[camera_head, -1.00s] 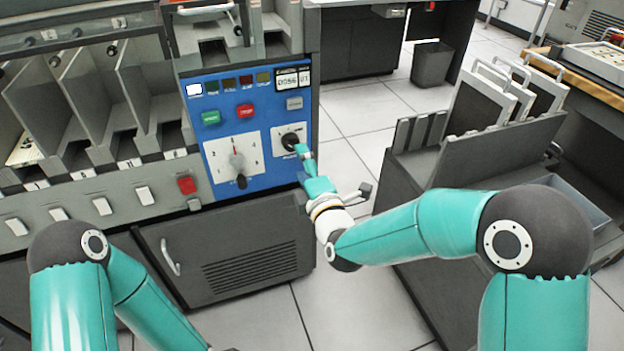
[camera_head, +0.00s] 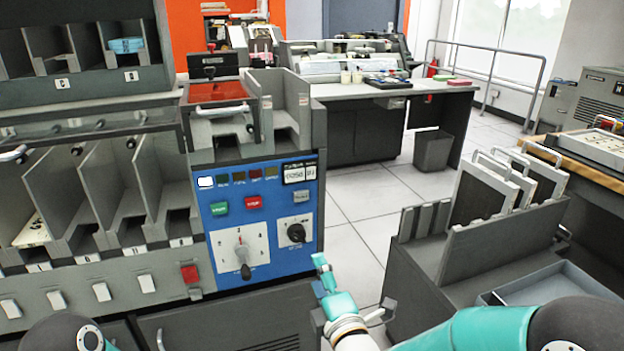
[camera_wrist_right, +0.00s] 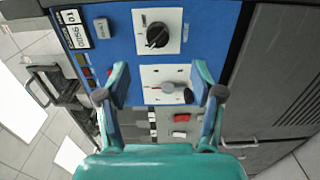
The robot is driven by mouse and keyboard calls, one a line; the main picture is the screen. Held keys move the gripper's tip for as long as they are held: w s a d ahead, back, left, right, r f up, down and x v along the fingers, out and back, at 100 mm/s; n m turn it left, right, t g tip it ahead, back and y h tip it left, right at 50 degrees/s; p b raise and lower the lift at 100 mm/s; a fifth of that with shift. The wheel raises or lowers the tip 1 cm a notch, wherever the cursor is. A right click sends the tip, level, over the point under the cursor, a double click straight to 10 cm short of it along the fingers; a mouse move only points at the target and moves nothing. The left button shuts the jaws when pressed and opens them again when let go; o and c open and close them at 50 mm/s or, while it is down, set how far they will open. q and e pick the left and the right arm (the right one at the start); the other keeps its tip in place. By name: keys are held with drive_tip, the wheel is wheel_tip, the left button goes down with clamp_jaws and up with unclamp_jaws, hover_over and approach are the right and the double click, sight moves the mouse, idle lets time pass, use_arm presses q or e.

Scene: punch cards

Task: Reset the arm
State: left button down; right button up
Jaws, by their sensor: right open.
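My right gripper (camera_head: 321,268) is just right of and below the black knob (camera_head: 296,232) on the blue control panel (camera_head: 218,272). In the right wrist view its two fingers (camera_wrist_right: 160,88) are spread with nothing between them. They face the panel, apart from the black knob (camera_wrist_right: 157,35) and near the white dial plate (camera_wrist_right: 166,84) with its pointer. My right arm, teal, comes in from the lower right. Only a rounded part of my left arm shows at the lower left, and my left gripper is out of view.
Grey card slots (camera_head: 105,200) and white switches (camera_head: 102,292) lie left of the panel. A dark cart (camera_head: 478,255) with upright panels stands right of my right gripper. A desk (camera_head: 375,125) and a bin (camera_head: 434,150) stand behind. Tiled floor is clear between panel and cart.

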drive_tip(key=d+f+m+g+h, duration=0.1)
drive_tip(key=d+f+h, duration=0.1)
drive_tip(key=d+f, duration=0.4)
drive_tip(key=d+f+m+g+h, duration=0.15)
drive_tip(key=d+f, duration=0.25)
drive_tip(key=f, duration=0.4)
drive_tip(key=s+d+f+m+g+y, duration=0.1)
drive_tip(key=s+d+f+m+g, duration=0.1)
drive_tip(key=s+f+m+g, duration=1.35)
drive_tip(key=s+a+f+m+t+y, duration=0.15)
drive_tip(key=s+f+m, duration=0.45)
drive_tip(key=s, duration=0.6)
wheel_tip(320, 180, up, 29)
drive_tip(key=p, duration=2.9)
drive_tip(key=shift+a+p, duration=0.2)
drive_tip(key=shift+p, duration=0.2)
drive_tip(key=shift+w, duration=0.1)
